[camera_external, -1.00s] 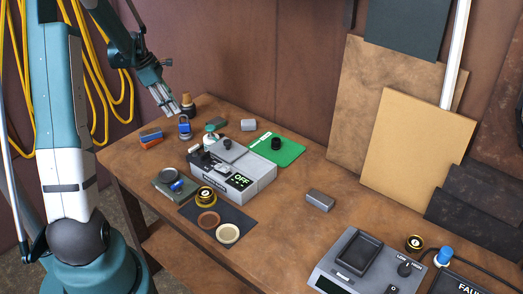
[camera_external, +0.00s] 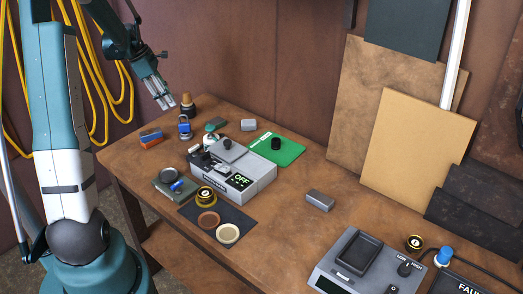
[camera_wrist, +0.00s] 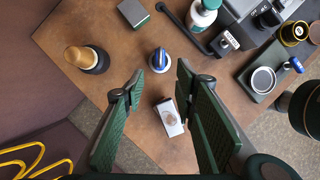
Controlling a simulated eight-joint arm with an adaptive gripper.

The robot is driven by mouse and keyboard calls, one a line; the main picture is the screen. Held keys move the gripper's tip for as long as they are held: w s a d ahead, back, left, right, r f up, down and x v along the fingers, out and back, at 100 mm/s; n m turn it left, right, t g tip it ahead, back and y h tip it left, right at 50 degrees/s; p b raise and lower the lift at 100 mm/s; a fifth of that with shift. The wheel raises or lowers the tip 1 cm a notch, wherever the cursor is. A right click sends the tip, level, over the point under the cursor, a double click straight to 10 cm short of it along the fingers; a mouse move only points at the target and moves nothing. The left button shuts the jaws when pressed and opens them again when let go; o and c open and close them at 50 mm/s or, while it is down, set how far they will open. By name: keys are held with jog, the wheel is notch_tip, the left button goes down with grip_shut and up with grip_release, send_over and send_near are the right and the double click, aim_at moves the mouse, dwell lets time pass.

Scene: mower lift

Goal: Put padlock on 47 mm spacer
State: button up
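The blue padlock (camera_external: 184,127) is on the wooden bench near its back left corner. It also shows in the wrist view (camera_wrist: 159,58), with a pale grey round edge around it; I cannot tell whether that is part of it or a separate piece under it. No 47 mm marking is readable, so I cannot tell which piece is the spacer. My gripper (camera_external: 167,104) is open and empty, above and left of the padlock.
A wooden-topped piece (camera_external: 187,106) stands behind the padlock. The bench edge is close on the left.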

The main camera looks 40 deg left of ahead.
dwell(0.3)
jog(key=s+d+r+m+y, duration=0.1)
jog(key=d+r+m, duration=0.55)
jog(key=d, duration=0.65)
jog(key=s+d+r+m+y, duration=0.15)
jog(key=d+r+m, duration=0.45)
jog(key=d, duration=0.6)
jog(key=s+d+r+m+t, duration=0.2)
jog(key=s+d+m, duration=0.5)
jog(key=d, duration=0.4)
jog(key=s+d+r+m+t, duration=0.1)
jog(key=s+d+m+t, duration=0.1)
jog(key=s+d+m, duration=0.5)
jog(key=shift+s+d+r+y, duration=0.35)
jog(key=shift+s+d+r, duration=0.05)
jog(key=shift+s+d, duration=1.4)
jog(key=shift+w+f+m, duration=0.1)
jog(key=shift+m, duration=0.15)
notch_tip(320, 180, down, 6)
jog(key=b, duration=0.6)
